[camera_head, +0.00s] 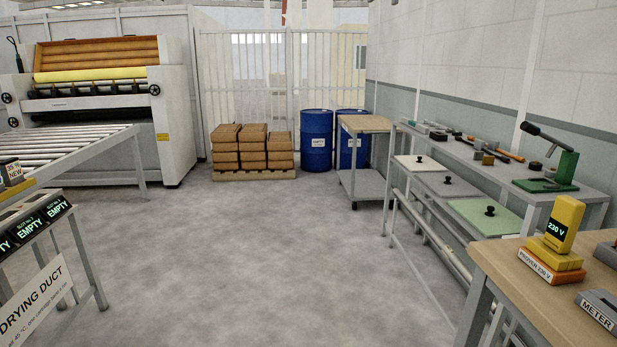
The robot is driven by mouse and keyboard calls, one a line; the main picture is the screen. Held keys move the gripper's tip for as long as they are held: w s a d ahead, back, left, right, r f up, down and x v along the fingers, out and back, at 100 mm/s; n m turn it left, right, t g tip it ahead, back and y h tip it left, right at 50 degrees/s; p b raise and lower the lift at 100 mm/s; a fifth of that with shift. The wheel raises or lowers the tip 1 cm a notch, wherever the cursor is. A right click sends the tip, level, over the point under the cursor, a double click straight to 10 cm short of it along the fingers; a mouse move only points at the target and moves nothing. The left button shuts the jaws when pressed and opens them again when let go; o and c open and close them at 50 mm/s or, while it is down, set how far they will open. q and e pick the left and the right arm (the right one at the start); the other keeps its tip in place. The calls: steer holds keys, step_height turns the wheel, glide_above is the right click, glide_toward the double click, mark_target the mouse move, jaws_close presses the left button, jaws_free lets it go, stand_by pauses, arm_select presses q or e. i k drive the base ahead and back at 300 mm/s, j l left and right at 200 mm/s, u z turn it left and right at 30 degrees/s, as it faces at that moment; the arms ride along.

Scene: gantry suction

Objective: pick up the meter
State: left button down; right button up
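A yellow handheld device with a dark display reading 230 V, which looks like the meter (566,217), stands upright and slightly tilted at the right of the head view. It rests on an orange and yellow block labelled POWER 230 V (550,262), on the wooden-topped table. A grey holder labelled METER (599,306) lies nearer, at the right edge, and is partly cut off. No meter is visible in its visible part. Neither of my grippers is in view.
The wooden table (510,270) fills the lower right. Behind it runs a grey bench (490,168) with tools and a green press (555,165). A roller conveyor (70,152) and DRYING DUCT panel (35,300) stand left. The grey floor between is clear.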

mark_target(565, 219)
steer(key=z, duration=1.3)
